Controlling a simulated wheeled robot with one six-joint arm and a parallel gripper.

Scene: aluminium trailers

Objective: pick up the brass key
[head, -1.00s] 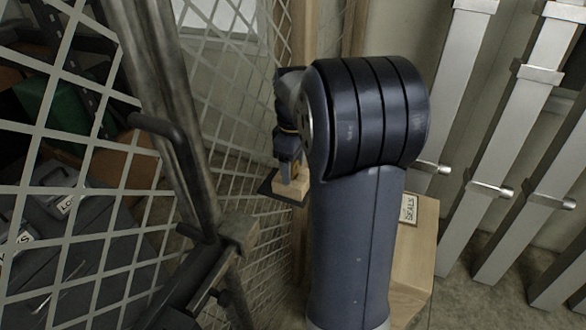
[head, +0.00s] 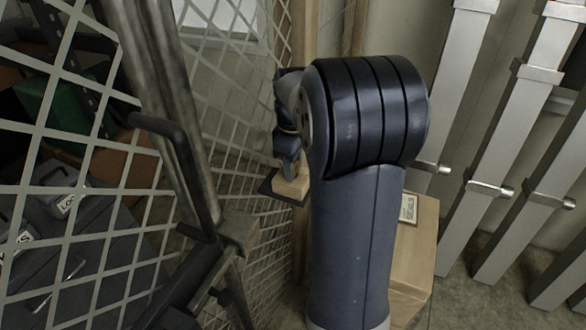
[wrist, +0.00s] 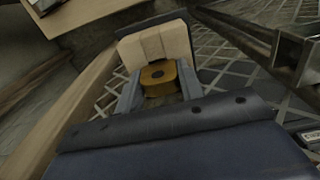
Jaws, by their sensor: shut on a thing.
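The brass key (wrist: 158,74) shows in the wrist view as a yellow-brown bow with a dark hole. It sits between the two grey fingers of my gripper (wrist: 159,86), which is shut on it. The key's lower part is in shadow and hard to make out. In the head view my gripper (head: 289,166) is just above a pale wooden block, partly behind my arm. The key cannot be made out there.
The pale wooden block (head: 292,187) sits on a dark plate (head: 268,188) by the wire mesh. It is just beyond the fingers in the wrist view (wrist: 155,43). A mesh door with a dark handle (head: 180,150) stands left. A wooden box labelled SEALS (head: 415,250) and metal posts (head: 500,130) stand right.

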